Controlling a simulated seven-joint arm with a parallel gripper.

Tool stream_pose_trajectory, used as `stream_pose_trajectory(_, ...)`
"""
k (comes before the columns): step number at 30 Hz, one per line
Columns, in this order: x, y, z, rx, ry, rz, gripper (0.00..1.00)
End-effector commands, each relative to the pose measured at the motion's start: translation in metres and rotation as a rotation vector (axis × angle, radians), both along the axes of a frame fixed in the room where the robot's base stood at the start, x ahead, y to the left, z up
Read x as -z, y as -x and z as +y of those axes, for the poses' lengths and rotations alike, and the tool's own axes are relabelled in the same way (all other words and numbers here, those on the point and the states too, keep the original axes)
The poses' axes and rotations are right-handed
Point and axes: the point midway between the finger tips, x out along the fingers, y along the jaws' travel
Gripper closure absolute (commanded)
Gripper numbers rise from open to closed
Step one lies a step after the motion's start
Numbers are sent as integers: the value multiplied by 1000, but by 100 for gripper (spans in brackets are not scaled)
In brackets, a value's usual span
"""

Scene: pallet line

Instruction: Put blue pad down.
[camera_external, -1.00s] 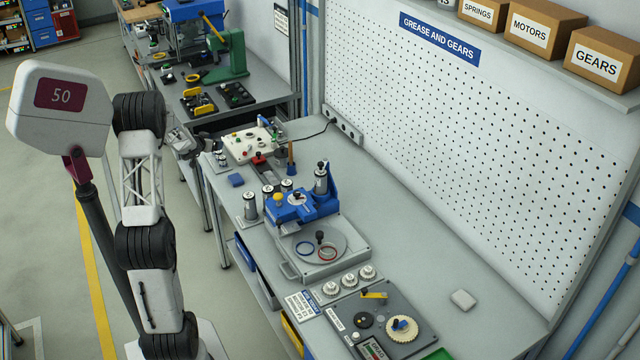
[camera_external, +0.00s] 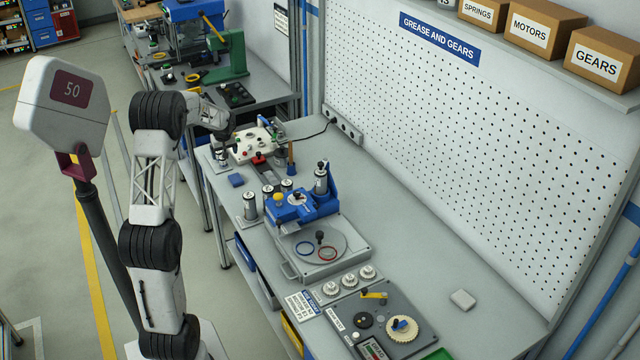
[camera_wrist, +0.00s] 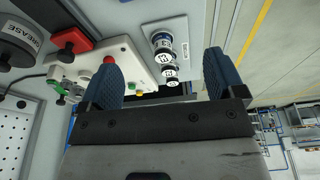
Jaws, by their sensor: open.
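The blue pad (camera_external: 236,180) is a small flat block. It lies on the grey bench near its left edge, in front of the white button box. My gripper (camera_external: 222,136) is above the far left end of the bench, beyond and above the pad, partly merged with dark shapes there. In the wrist view my gripper (camera_wrist: 161,78) is open, with two blue ribbed fingers apart and nothing seen held between them. I cannot make out the blue pad in the wrist view.
The white button box (camera_external: 252,147) stands close to my gripper. Small labelled bottles (camera_wrist: 165,58) show beyond the fingers. A red block (camera_wrist: 72,41) and a grease container (camera_wrist: 18,40) are at the left. A blue fixture (camera_external: 305,205) stands mid-bench; the right bench is mostly clear.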

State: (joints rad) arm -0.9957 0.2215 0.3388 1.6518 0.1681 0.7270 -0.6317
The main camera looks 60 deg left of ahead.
Motion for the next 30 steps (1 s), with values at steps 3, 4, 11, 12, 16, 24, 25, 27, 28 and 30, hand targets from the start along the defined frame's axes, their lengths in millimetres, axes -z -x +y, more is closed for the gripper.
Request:
stream_pose_trajectory(3, -3, -8, -15, -26, 78, 5, 12)
stream_pose_trajectory(4, -3, -10, -18, -31, 93, 6, 12)
stream_pose_trajectory(11, -7, -20, -37, -55, 183, 9, 12)
stream_pose_trajectory(12, -8, -21, -40, -59, 195, 10, 12)
stream_pose_trajectory(16, -10, -25, -47, -67, 230, 11, 12)
stream_pose_trajectory(24, 20, -25, -48, -69, 239, 12, 12)
stream_pose_trajectory(25, 24, -25, -48, -69, 239, 12, 12)
stream_pose_trajectory(27, 32, -25, -48, -69, 238, 11, 12)
stream_pose_trajectory(28, 34, -25, -48, -69, 238, 11, 12)
stream_pose_trajectory(30, 38, -25, -48, -69, 238, 11, 12)
